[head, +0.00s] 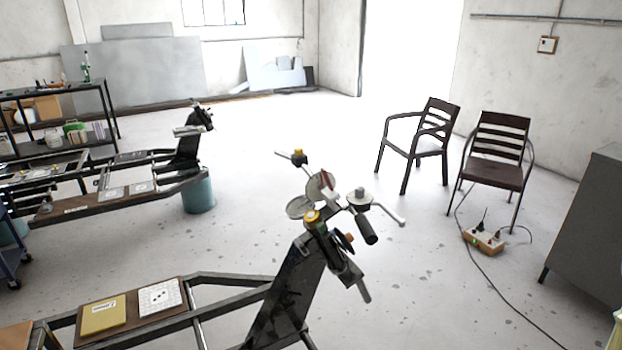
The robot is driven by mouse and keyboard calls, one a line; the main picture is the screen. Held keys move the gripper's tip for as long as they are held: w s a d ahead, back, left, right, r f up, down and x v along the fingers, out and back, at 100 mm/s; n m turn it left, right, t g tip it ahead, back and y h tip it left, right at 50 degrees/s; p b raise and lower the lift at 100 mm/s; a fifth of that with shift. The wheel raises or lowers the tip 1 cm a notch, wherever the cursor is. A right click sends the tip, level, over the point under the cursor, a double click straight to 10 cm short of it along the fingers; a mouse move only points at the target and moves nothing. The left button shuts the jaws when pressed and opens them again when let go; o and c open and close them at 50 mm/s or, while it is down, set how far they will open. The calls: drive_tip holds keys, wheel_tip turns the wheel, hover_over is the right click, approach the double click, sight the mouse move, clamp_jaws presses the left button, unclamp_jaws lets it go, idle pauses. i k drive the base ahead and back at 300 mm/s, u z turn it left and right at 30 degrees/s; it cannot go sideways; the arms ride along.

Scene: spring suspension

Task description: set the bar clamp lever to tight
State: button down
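A handlebar-like assembly (322,222) stands on top of a dark slanted post (288,290) in the middle foreground. It carries a black grip (364,228), a pale bar (388,213) reaching out to the right, round discs and yellow-orange knobs (312,216). A short bar with a yellow cap (298,155) sticks out at its upper left. I cannot tell which of these small parts is the bar clamp lever, nor its setting. My gripper is not in view.
The post rises from a dark metal frame (235,279) bearing a yellow box and a white card. A similar frame with a blue drum (198,195) stands behind left. Two chairs (497,150), a power strip (484,240) with cable and a grey cabinet (590,225) are right. Open floor lies between.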

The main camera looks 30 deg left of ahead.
sight(324, 172)
drive_tip(key=u, duration=1.1)
